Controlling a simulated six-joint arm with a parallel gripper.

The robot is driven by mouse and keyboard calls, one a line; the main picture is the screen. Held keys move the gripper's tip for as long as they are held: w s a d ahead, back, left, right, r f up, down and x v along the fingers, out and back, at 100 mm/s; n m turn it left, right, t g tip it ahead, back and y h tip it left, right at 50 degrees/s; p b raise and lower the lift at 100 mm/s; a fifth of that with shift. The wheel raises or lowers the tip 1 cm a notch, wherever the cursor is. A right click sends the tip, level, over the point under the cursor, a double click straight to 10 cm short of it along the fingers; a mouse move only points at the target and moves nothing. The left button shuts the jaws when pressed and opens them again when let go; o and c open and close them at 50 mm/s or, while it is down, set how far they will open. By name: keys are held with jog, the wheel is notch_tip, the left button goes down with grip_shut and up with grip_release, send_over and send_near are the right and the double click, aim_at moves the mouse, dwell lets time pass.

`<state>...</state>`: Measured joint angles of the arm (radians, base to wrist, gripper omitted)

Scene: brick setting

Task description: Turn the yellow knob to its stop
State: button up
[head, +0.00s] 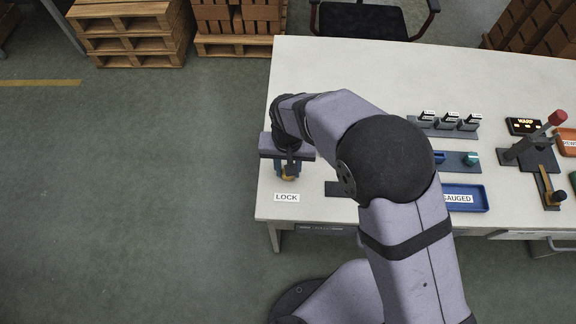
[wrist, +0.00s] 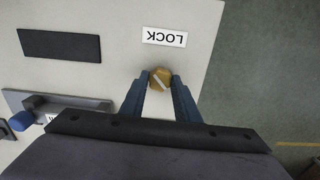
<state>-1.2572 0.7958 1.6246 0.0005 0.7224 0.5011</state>
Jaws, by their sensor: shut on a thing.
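The yellow knob (wrist: 160,78) sits at the table's left end, beside a white label reading LOCK (wrist: 164,37). A pale line runs diagonally across its top in the wrist view. My gripper (wrist: 159,82) is shut on the knob, with one blue finger on each side of it. In the head view my gripper (head: 288,172) points down at the knob, and only a small yellow part of the knob (head: 288,178) shows below it. The LOCK label (head: 286,197) lies just in front.
On the white table (head: 330,70), black-and-white switches (head: 448,122), a blue tray (head: 478,198) and a red-topped lever (head: 557,118) stand to the right. A dark plate (wrist: 60,45) lies near the knob. The table's left edge is close to my gripper. My arm hides part of the table.

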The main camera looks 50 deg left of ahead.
jog(key=m, duration=0.5)
jog(key=shift+a+m, duration=0.1)
jog(key=shift+m, duration=0.2)
jog(key=shift+m+p, duration=0.35)
jog(key=shift+m, duration=1.75)
jog(key=o, duration=1)
jog(key=shift+o, duration=0.2)
jog(key=shift+r, duration=0.1)
jog(key=shift+r+b, duration=0.7)
jog(key=shift+r, duration=2.95)
